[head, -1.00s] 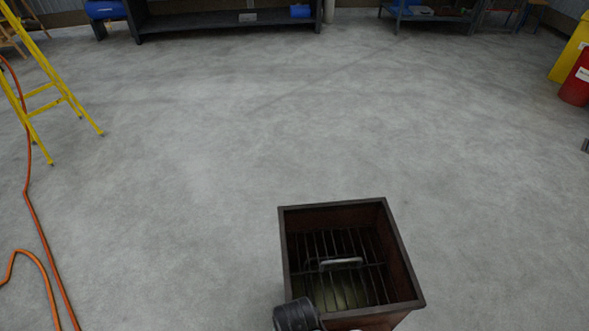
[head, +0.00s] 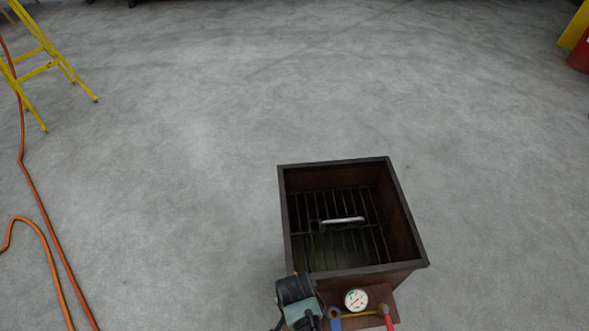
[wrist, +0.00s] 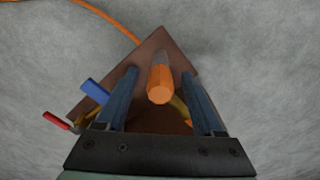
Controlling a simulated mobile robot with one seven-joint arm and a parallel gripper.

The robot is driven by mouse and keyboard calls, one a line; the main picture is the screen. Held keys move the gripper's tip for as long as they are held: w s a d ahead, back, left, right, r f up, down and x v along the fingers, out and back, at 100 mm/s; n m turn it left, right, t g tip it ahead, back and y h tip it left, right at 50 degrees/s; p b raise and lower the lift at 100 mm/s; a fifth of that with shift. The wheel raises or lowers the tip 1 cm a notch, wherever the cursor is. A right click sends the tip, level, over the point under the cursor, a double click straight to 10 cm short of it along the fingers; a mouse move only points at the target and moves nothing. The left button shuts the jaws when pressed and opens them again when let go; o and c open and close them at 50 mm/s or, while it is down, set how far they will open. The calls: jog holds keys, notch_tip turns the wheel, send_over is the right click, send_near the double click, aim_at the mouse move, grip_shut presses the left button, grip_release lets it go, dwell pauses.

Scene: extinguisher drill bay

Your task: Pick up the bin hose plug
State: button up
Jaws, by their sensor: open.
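An orange, faceted plug-like piece (wrist: 159,86) with a grey end shows in the wrist view, seen nearly end-on. I take it for the bin hose plug, but cannot be sure. My gripper (wrist: 159,73) is open, with its two blue fingers on either side of this piece and a visible gap to each. Whether the fingertips are level with it is unclear.
The brown open bin (head: 409,216) has a dark grate and a metal handle (head: 342,220) inside.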

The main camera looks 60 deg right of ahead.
grip_shut()
dwell(0.3)
notch_tip(320, 180, up, 10)
jog(key=p, duration=0.4)
dwell(0.5)
